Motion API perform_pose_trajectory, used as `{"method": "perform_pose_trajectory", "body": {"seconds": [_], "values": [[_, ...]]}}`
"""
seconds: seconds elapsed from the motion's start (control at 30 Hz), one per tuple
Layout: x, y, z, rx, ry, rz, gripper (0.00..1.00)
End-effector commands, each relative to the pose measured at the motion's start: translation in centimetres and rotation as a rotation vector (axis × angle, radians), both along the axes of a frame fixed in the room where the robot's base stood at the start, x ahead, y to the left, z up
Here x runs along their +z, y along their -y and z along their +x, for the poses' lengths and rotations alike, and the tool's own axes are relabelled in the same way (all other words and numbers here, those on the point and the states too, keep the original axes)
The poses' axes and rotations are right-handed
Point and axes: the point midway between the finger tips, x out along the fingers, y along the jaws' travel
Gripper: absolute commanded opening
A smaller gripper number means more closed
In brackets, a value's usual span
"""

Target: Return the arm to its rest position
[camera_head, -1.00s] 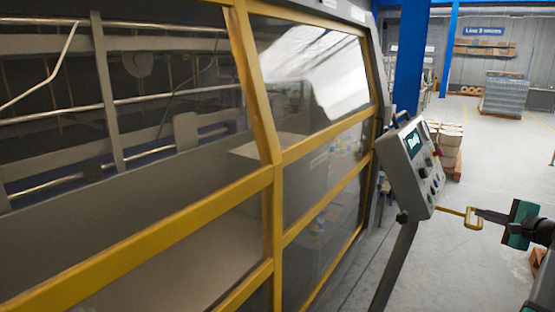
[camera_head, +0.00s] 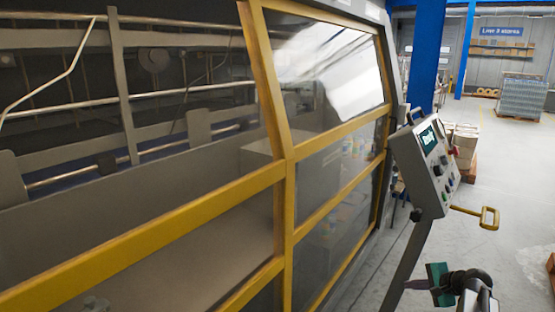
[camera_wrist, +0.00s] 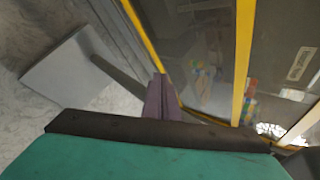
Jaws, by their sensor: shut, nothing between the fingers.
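My gripper (camera_head: 408,284) is at the lower right in the head view, beside the slanted post of the control panel (camera_head: 425,165). Its green body points left, and its dark fingers are together with nothing between them. The closed fingers also show in the wrist view (camera_wrist: 162,98), pointing toward the machine's lower side. A yellow handle (camera_head: 488,218) sticks out to the right of the control panel, above my gripper and apart from it. Part of my arm shows at the bottom right edge.
The case packer, with its yellow frame (camera_head: 290,190) and clear panels, fills the left and middle. A blue column (camera_head: 424,70) and boxes on a pallet (camera_head: 460,147) stand behind the control panel. The floor at the right (camera_head: 515,180) is mostly clear.

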Motion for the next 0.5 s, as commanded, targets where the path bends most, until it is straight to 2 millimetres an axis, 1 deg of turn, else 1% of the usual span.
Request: {"method": "perform_pose_trajectory", "body": {"seconds": [0.03,0.1,0.17,0.2,0.27,0.3,0.37,0.5], "values": [[-2.2,-1.9,-0.3,0.036,-0.029,-0.009,0.00],[-4.9,-4.2,-0.7,0.087,-0.069,-0.026,0.00],[-7.1,-6.2,-1.2,0.133,-0.102,-0.042,0.00],[-8.6,-7.5,-1.6,0.163,-0.124,-0.051,0.00],[-10.8,-9.4,-2.3,0.210,-0.156,-0.068,0.00],[-12.2,-10.7,-2.9,0.242,-0.178,-0.079,0.00],[-14.3,-12.6,-3.8,0.292,-0.211,-0.095,0.00],[-18.9,-16.8,-6.2,0.409,-0.284,-0.134,0.00]]}}
